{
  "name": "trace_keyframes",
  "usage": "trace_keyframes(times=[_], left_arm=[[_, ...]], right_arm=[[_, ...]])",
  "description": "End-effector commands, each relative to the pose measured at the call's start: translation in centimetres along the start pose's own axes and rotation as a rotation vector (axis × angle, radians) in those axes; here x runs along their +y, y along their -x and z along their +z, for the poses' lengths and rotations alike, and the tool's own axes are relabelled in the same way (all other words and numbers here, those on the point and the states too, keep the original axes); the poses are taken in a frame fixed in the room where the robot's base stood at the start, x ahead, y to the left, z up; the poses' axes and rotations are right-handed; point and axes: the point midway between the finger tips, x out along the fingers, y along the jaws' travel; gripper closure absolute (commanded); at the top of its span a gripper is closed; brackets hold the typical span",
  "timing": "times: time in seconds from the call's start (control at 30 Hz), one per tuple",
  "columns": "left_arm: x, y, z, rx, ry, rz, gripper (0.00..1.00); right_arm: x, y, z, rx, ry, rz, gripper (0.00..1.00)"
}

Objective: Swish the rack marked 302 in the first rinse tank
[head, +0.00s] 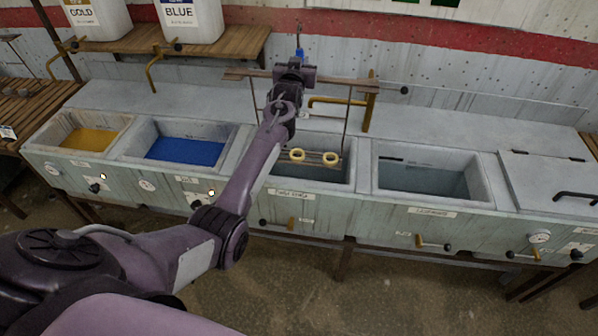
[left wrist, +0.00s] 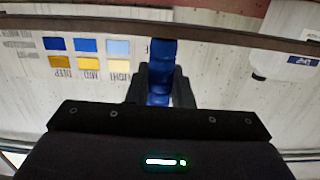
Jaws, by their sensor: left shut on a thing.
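The rack has a dark crossbar (head: 343,82), thin hanging rods and two cream rings (head: 328,158) on a lower bar. My left gripper (head: 298,62) is shut on its blue handle, which also shows between the fingers in the left wrist view (left wrist: 161,70). The rings hang over the opening of the third tank (head: 316,173) from the left, below its rim in the picture; whether they touch liquid I cannot tell. That tank's front label is too small to read surely, and I see no rack number. My right gripper is out of view.
Left of it are tanks of blue liquid (head: 186,151) and gold liquid (head: 90,139). A tank of grey liquid (head: 422,178) and a closed lid (head: 550,178) are to the right. A brass post (head: 369,105) stands behind, close to the crossbar's right end.

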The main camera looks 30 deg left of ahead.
Motion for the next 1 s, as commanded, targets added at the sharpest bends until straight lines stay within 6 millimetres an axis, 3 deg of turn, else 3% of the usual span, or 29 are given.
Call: trace_keyframes(times=[0.03,1.0], left_arm=[[0.0,-0.1,1.0,0.006,0.001,0.0,1.0],[0.1,-0.8,13.6,0.006,0.001,0.0,1.0]], right_arm=[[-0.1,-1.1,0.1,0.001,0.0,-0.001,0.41],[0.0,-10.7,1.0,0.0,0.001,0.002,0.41]])
